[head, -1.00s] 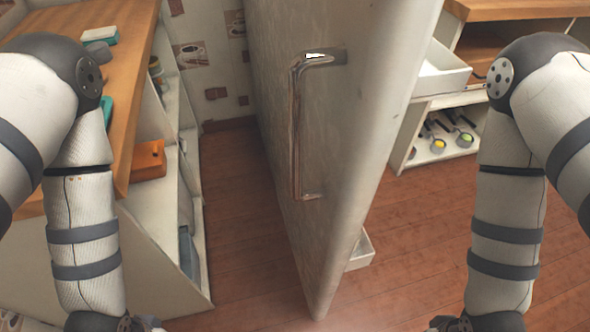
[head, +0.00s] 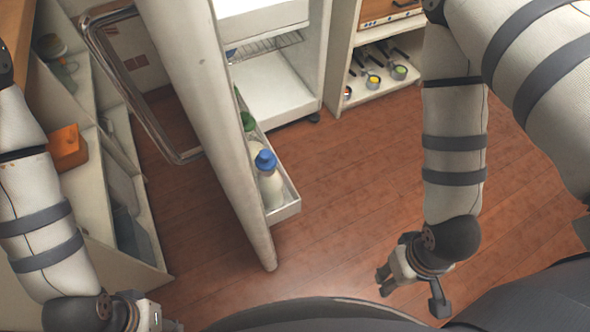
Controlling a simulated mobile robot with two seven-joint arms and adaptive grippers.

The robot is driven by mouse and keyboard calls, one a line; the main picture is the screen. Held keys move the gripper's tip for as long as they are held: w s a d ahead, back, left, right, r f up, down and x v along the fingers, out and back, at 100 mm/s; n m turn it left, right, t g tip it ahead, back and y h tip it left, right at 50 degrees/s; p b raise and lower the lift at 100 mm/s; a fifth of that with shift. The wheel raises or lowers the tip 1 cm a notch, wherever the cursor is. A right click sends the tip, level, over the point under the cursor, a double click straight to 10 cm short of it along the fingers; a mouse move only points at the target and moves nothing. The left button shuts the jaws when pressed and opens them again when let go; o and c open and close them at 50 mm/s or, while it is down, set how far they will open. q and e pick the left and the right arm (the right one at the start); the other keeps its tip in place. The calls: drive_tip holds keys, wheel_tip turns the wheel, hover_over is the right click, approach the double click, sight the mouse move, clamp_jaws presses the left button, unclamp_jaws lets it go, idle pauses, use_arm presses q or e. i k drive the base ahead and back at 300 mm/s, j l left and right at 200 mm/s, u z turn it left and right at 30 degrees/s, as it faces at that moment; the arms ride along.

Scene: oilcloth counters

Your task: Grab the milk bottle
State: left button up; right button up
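The milk bottle (head: 269,182), white with a blue cap, stands in the white door shelf (head: 287,206) on the inner side of the open fridge door (head: 205,110). My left gripper (head: 150,318) is at the bottom left edge, mostly cut off, on the other side of the door.
The door's metal handle (head: 130,85) sticks out to the left. The open fridge (head: 275,85) is behind the door. A shelf unit with several pans (head: 373,80) stands to its right. An orange object (head: 66,148) sits on the left cabinet. The wooden floor (head: 345,190) is clear.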

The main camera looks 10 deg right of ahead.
sight(270, 179)
drive_tip(key=k+l+u, duration=0.15)
drive_tip(key=l, duration=0.3)
drive_tip(key=k+l+u, duration=0.15)
drive_tip(key=l, duration=0.25)
drive_tip(key=k+l+u, duration=0.15)
drive_tip(key=l, duration=0.3)
drive_tip(key=k+l+u, duration=0.1)
drive_tip(key=l, duration=0.3)
drive_tip(key=k, duration=0.1)
